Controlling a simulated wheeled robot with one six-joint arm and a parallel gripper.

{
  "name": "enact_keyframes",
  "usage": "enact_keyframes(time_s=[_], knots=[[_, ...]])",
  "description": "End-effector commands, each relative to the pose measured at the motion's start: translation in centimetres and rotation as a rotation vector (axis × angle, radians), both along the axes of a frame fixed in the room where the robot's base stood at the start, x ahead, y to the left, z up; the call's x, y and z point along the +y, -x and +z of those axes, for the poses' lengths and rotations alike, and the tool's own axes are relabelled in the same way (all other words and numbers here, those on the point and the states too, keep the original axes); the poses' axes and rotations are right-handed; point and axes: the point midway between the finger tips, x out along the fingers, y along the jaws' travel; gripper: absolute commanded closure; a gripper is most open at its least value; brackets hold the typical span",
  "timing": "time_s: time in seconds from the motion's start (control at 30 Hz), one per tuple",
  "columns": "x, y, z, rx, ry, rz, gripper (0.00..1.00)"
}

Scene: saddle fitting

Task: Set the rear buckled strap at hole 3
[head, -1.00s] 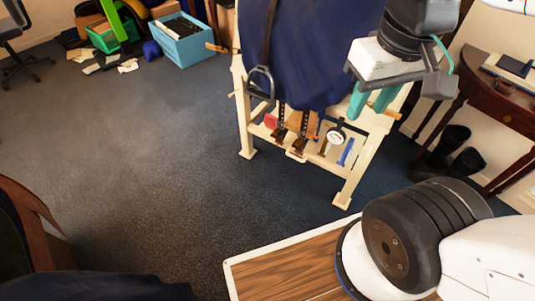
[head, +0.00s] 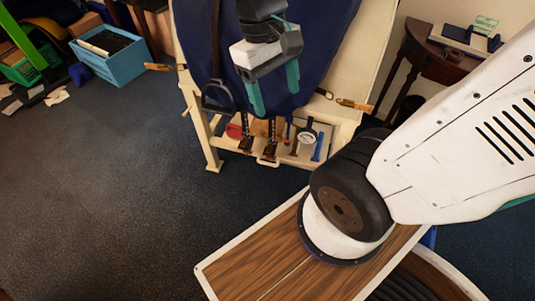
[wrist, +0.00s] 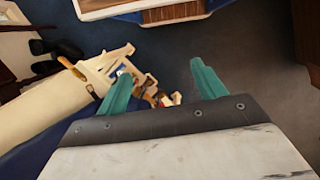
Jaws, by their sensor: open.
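Two dark straps with holes hang below the blue pad (head: 300,88) on the cream stand: a left strap (head: 247,128) and a right strap (head: 272,130), each with a brown piece at its lower end. I cannot tell which is the rear one, and the holes are too small to count. My gripper (head: 275,102) is open and empty, fingers pointing down in front of the pad, above the straps and apart from them. In the wrist view my gripper (wrist: 160,70) shows two spread teal fingers, with small brown and reddish items partly hidden between and behind them.
A stirrup (head: 217,97) hangs left of the straps. The stand's shelf holds a round gauge (head: 307,138) and a blue tool (head: 318,147). Wooden pegs (head: 354,104) stick out at the sides. A blue crate (head: 108,52) sits far left; open carpet lies between.

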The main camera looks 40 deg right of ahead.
Motion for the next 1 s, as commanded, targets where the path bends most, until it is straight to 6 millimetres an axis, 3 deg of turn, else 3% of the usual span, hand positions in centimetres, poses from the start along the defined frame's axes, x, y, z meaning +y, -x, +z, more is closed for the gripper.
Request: enact_keyframes(time_s=[0.37, 0.57, 0.77, 1.0], knots=[[-2.9, -5.9, -8.5, 0.403, 0.217, 0.188, 0.31], [-5.0, -8.6, -14.2, 0.595, 0.355, 0.324, 0.31], [-7.2, -11.1, -20.8, 0.768, 0.503, 0.49, 0.31], [-9.6, -13.1, -30.1, 0.942, 0.686, 0.728, 0.31]])
